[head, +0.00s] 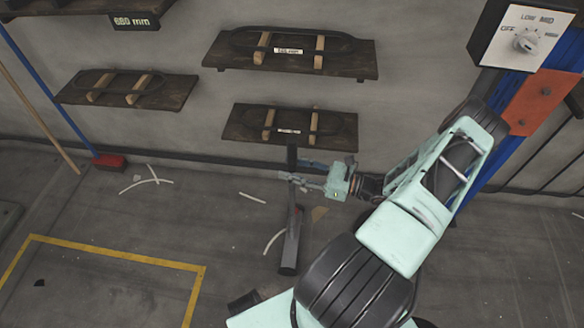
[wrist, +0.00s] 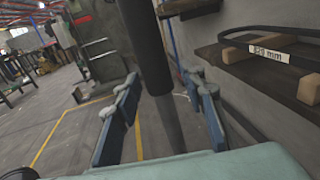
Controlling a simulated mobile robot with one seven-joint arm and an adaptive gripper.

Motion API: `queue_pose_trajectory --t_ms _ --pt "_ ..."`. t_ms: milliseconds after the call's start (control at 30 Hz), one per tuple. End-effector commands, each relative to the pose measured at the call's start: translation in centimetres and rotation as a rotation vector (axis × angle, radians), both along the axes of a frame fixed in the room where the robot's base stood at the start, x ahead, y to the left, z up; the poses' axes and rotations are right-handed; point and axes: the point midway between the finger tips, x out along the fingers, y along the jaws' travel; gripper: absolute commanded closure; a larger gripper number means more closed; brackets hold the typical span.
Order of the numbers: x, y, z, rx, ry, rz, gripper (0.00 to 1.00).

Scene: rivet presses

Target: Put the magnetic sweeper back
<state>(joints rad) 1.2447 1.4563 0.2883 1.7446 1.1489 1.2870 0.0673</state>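The magnetic sweeper (head: 289,250) is a dark pole with a longer grey lower part, standing nearly upright at the middle of the head view, in front of the wall. My gripper (head: 296,176) is at its upper part. In the wrist view the dark pole (wrist: 150,55) runs down between the two blue-grey fingers of my gripper (wrist: 163,85). Gaps show on both sides of the pole, so the fingers look open around it.
Wooden wall shelves (head: 240,125) carry dark curved pieces on wooden blocks, close behind the sweeper. A red broom (head: 108,161) leans at the left. White strips (head: 253,198) lie on the floor. A yellow line (head: 110,256) marks the floor at left. A control box (head: 525,35) is at upper right.

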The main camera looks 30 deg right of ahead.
Motion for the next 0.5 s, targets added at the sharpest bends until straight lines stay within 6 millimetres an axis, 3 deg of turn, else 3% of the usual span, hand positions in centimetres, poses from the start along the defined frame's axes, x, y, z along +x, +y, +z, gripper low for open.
queue_pose_trajectory --t_ms 167,500 --pt "-0.4 -0.5 0.3 -0.001 0.000 -0.002 0.62" --pt "-5.5 -5.6 0.3 -0.003 0.000 -0.004 0.62"
